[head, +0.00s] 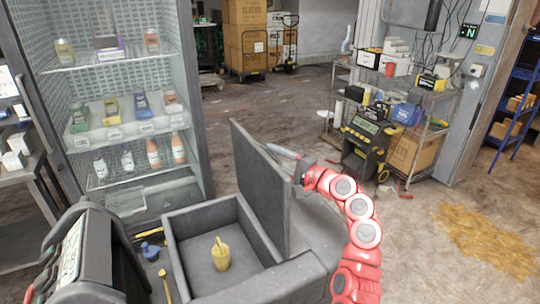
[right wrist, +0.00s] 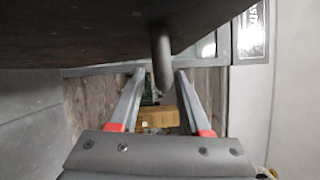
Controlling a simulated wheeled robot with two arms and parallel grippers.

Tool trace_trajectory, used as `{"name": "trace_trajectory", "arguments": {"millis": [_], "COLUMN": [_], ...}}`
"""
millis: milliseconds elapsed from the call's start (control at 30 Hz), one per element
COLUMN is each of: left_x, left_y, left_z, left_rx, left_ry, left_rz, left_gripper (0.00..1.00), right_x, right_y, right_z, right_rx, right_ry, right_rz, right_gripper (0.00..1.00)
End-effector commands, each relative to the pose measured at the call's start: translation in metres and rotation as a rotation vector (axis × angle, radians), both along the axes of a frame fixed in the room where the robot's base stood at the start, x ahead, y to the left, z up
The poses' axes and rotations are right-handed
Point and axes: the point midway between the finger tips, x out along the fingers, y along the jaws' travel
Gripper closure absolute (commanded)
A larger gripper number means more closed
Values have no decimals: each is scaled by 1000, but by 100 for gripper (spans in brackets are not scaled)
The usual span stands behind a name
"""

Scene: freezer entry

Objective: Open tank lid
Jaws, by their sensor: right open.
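The tank (head: 196,207) is an open-topped dark grey box at the lower middle of the head view. Its lid (head: 258,185) stands nearly upright along the tank's right side, so the inside shows. My right gripper (head: 284,152) is at the lid's upper right edge, its red arm coming from the lower right. In the right wrist view its two fingers are apart, with a grey rod-like handle (right wrist: 161,58) hanging from the dark lid (right wrist: 90,35) between them. Whether a finger touches the handle I cannot tell. My left gripper is not in view.
A yellow scoop-like item (head: 221,256) stands inside the tank. A grey machine (head: 85,260) is left of it. A glass-fronted fridge (head: 115,100) stands behind. A cluttered metal cart (head: 400,100) is at the right; the floor between is mostly clear.

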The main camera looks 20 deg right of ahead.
Motion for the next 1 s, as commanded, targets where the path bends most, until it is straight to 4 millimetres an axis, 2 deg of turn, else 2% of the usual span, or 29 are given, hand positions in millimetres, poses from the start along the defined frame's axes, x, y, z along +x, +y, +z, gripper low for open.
{"name": "trace_trajectory", "arguments": {"millis": [300,533,700,1000], "left_x": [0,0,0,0], "left_y": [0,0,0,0], "left_z": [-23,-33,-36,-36], "left_rx": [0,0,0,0], "left_ry": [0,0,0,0], "left_rz": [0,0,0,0], "left_gripper": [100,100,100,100], "right_x": [-68,-109,-124,-128], "right_y": [-49,-78,-87,-89], "right_z": [-10,-12,-12,-12], "right_rx": [3,1,1,0], "right_ry": [-3,-4,-3,-2], "right_rz": [-8,-9,-7,-4], "right_gripper": [53,53,53,53]}}
